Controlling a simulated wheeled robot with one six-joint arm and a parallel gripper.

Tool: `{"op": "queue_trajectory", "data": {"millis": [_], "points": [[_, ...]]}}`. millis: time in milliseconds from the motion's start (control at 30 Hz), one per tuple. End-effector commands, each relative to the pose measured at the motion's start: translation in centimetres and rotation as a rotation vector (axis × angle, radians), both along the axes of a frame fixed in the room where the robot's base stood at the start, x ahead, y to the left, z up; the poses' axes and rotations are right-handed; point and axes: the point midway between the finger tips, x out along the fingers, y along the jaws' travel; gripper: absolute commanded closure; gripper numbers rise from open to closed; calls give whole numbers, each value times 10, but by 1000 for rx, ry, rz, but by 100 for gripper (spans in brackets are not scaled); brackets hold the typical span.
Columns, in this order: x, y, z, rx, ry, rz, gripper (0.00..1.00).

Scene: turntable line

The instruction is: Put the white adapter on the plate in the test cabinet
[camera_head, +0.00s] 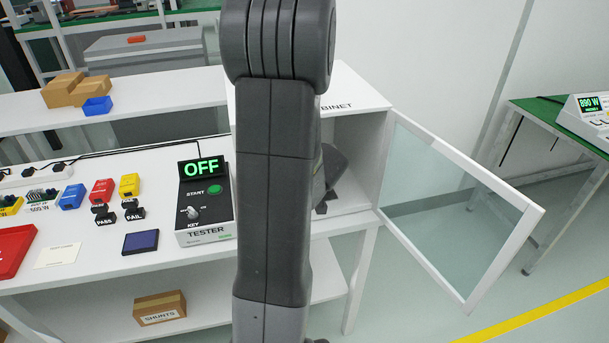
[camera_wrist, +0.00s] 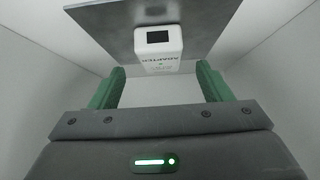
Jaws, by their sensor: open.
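The white adapter (camera_wrist: 158,62), a small box with a dark window and lettering, rests on the grey plate (camera_wrist: 98,28) in the wrist view. My gripper (camera_wrist: 161,72) is open, with its green fingers apart on either side of the adapter's near end. Gaps show between the fingers and the adapter. Pale walls surround the plate. In the head view, the white test cabinet (camera_head: 362,104) stands with its glass door (camera_head: 455,215) swung open to the right. My arm reaches into it and hides much of the opening; the adapter does not show there.
The tester (camera_head: 206,237) with an OFF display stands left of my arm. PASS and FAIL stamps (camera_head: 134,214), a blue pad (camera_head: 141,242), coloured boxes (camera_head: 102,190) and a red tray (camera_head: 14,247) are further left. The open door juts over the floor at right.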

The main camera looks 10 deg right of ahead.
Motion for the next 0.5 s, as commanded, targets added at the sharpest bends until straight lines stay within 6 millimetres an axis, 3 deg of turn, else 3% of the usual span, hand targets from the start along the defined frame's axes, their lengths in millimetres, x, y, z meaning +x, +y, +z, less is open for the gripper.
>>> {"op": "queue_trajectory", "data": {"millis": [33,200,500], "points": [[-9,-1,14,0,-1,-1,28],[-32,-2,36,0,-1,-3,28],[-47,-1,47,1,0,0,28]]}}
